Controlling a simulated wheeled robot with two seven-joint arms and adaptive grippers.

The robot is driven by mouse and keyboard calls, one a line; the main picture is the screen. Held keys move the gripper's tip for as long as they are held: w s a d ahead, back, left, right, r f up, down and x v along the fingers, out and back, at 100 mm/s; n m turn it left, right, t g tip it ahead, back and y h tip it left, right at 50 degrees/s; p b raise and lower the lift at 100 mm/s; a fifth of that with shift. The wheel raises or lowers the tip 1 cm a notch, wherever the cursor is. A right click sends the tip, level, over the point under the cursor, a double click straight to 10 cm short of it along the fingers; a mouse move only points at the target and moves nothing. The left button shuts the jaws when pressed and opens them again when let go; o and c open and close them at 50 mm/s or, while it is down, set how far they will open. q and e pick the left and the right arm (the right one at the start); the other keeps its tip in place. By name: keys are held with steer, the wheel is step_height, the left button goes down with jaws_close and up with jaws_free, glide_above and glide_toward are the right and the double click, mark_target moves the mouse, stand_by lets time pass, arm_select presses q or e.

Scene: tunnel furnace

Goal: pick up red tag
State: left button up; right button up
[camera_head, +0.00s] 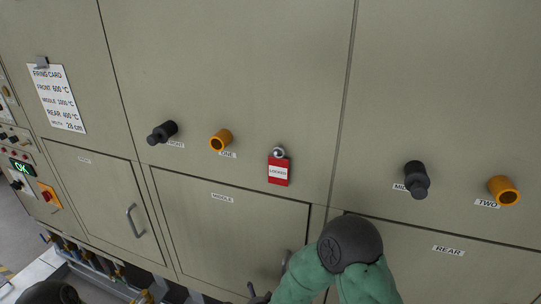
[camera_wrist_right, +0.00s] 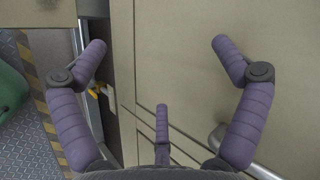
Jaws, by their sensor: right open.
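The red tag (camera_head: 278,171) hangs against the furnace front in the head view, from a silver knob (camera_head: 278,153). It has a white label reading "LOCKED". My right arm rises from the bottom, below and right of the tag. In the wrist view my right gripper (camera_wrist_right: 160,48) has its purple fingers spread wide with nothing between them. The red tag does not show in that view. In the head view only a little of the right gripper shows at the bottom edge, below and apart from the tag. My left gripper is not in view.
A yellow-ringed knob (camera_head: 220,140) and a black knob (camera_head: 162,132) stick out left of the tag. Another black knob (camera_head: 416,180) and yellow-ringed knob (camera_head: 503,190) are at the right. A door handle (camera_head: 135,221) protrudes lower left. The panel around the tag is clear.

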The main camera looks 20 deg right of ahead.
step_height(320, 180, up, 31)
steer(key=w+a+m+t+h+p, duration=0.15)
steer(key=m+t+h+p, duration=0.5)
steer(key=m, duration=0.75)
steer(key=m+g+h+p, duration=0.1)
steer(key=m+h+p, duration=0.2)
steer(key=m+p, duration=0.65)
glide_toward(273, 172)
steer(key=shift+w+d+m, duration=0.55)
steer(key=shift+w+d, duration=0.2)
steer(key=shift+w, duration=0.4)
steer(key=shift+w+d+m, duration=0.55)
steer(key=shift+w+d, duration=0.15)
steer(key=shift+w, duration=0.45)
steer(key=shift+w+d+m, duration=0.55)
steer(key=shift+w+d, duration=0.2)
steer(key=shift+w, duration=0.4)
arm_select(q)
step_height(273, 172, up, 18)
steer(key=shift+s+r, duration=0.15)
arm_select(e)
steer(key=c, duration=1)
